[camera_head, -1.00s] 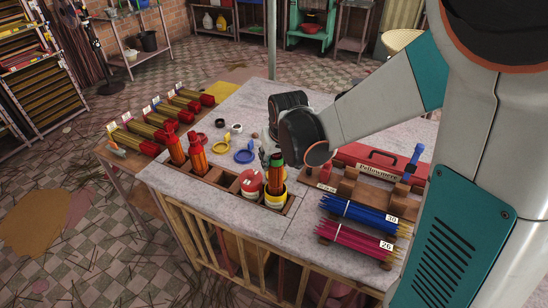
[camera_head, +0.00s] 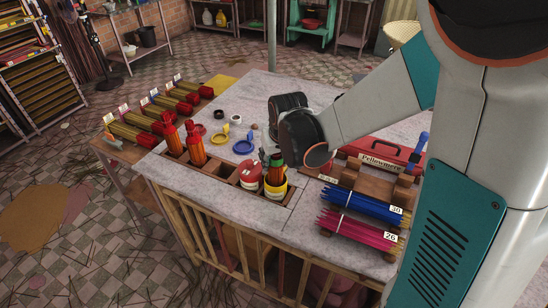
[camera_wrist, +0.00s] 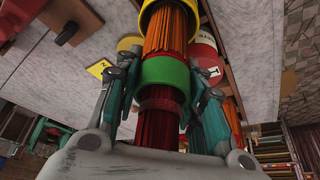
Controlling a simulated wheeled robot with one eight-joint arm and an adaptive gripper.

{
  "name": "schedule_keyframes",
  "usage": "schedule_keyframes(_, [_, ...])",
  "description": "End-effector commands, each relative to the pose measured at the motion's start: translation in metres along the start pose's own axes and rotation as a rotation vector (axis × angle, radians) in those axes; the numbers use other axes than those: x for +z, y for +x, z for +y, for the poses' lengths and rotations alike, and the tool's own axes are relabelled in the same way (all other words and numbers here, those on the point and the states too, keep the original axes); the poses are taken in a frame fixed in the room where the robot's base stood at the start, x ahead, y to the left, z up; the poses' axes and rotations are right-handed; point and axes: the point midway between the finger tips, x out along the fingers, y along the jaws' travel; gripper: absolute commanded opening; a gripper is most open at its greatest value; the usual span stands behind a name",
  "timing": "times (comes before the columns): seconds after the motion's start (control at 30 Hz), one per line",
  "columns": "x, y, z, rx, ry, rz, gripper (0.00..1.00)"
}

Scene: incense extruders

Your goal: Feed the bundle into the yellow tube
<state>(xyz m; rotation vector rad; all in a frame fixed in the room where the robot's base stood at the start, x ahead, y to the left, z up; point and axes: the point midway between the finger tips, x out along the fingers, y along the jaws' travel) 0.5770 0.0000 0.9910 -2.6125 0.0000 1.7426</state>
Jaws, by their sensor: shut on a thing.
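My gripper (camera_head: 272,160) is shut on the bundle (camera_head: 275,175). The bundle is upright, with orange sticks, dark red sticks and a green-and-red band. In the wrist view both fingers of my gripper (camera_wrist: 162,88) flank the green band, and the orange sticks (camera_wrist: 168,32) run down from it to the yellow tube (camera_wrist: 152,8). In the head view the yellow tube (camera_head: 275,193) stands in a wooden rack slot directly under the bundle. The sticks' lower end appears to be within its mouth; how deep is hidden.
A red-and-white tube (camera_head: 250,175) stands close left of the yellow one. Blue (camera_head: 365,206) and magenta (camera_head: 358,232) stick bundles lie right. A blue ring cap (camera_head: 243,147) lies on the table.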

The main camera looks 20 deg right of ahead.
Motion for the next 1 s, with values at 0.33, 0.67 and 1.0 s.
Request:
schedule_keyframes(0.33, [0.007, 0.016, 0.0, 0.0, 0.0, 0.0, 0.0])
schedule_keyframes(0.67, [0.012, 0.03, 0.0, 0.0, 0.0, 0.0, 0.0])
schedule_keyframes(1.0, [0.014, 0.034, 0.0, 0.0, 0.0, 0.0, 0.41])
